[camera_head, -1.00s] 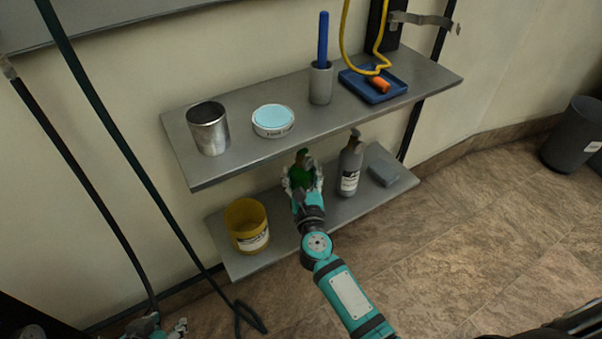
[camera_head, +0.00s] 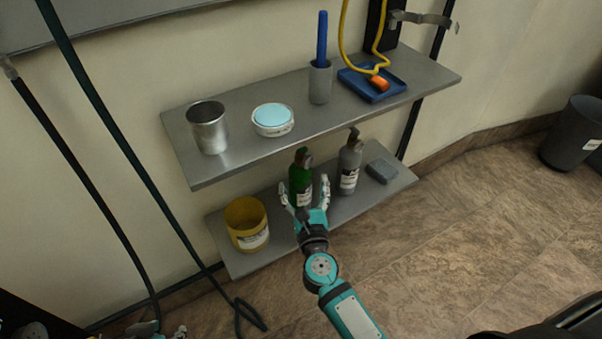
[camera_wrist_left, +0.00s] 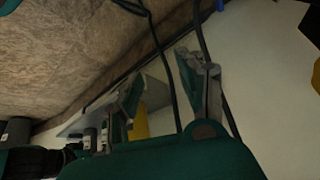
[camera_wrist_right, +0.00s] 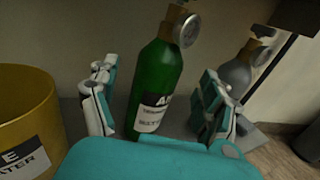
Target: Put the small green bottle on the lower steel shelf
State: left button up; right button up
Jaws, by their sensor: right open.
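The small green bottle (camera_head: 299,178) stands upright on the lower steel shelf (camera_head: 366,203), between a yellow tub and a grey bottle. My right gripper (camera_head: 305,191) is open in front of it. In the right wrist view the green bottle (camera_wrist_right: 156,88) shows its white label and grey gauge, with the open fingers (camera_wrist_right: 160,103) on either side and gaps between. Its base is partly hidden by my gripper. My left gripper (camera_wrist_left: 165,88) is open and empty in the left wrist view, far from the bottle; only a little of it shows at the head view's bottom left.
The yellow tub (camera_head: 246,224) is left of the green bottle; the grey bottle (camera_head: 350,167) and a grey block (camera_head: 382,171) are right. The upper shelf (camera_head: 240,157) overhangs, holding a metal can (camera_head: 208,128), a round tub (camera_head: 272,120) and a blue tray (camera_head: 372,88). Dark hoses (camera_head: 115,115) hang at left.

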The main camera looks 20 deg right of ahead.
jog(key=s+a+r+n+g+y, duration=0.2)
jog(key=s+a+n+y, duration=0.3)
jog(key=n, duration=0.7)
jog(key=s+a+r+n+g+y, duration=0.15)
jog(key=s+a+n+y, duration=0.45)
jog(key=n, duration=0.6)
pick_arm(q)
jog(key=shift+w+d+r+t, duration=0.15)
jog(key=shift+w+t, duration=0.05)
jog(key=shift+w, duration=0.15)
jog(key=shift+w+d+r+t, duration=0.1)
jog(key=shift+w+t, duration=0.1)
jog(key=shift+w, duration=0.15)
pick_arm(e)
jog(key=s+d+f+n+g+h, duration=0.3)
jog(key=s+d+n+h, duration=0.1)
jog(key=d+n, duration=0.3)
jog(key=s+d+f+n+g+h, duration=0.3)
jog(key=s+d+f+n+g, duration=0.1)
jog(key=s+d+n, duration=0.3)
jog(key=shift+d+f+n+h, duration=0.2)
jog(key=shift+d+n+h, duration=0.3)
jog(key=shift+n, duration=0.3)
pick_arm(q)
jog(key=shift+s+f, duration=0.1)
pick_arm(e)
jog(key=shift+g, duration=0.25)
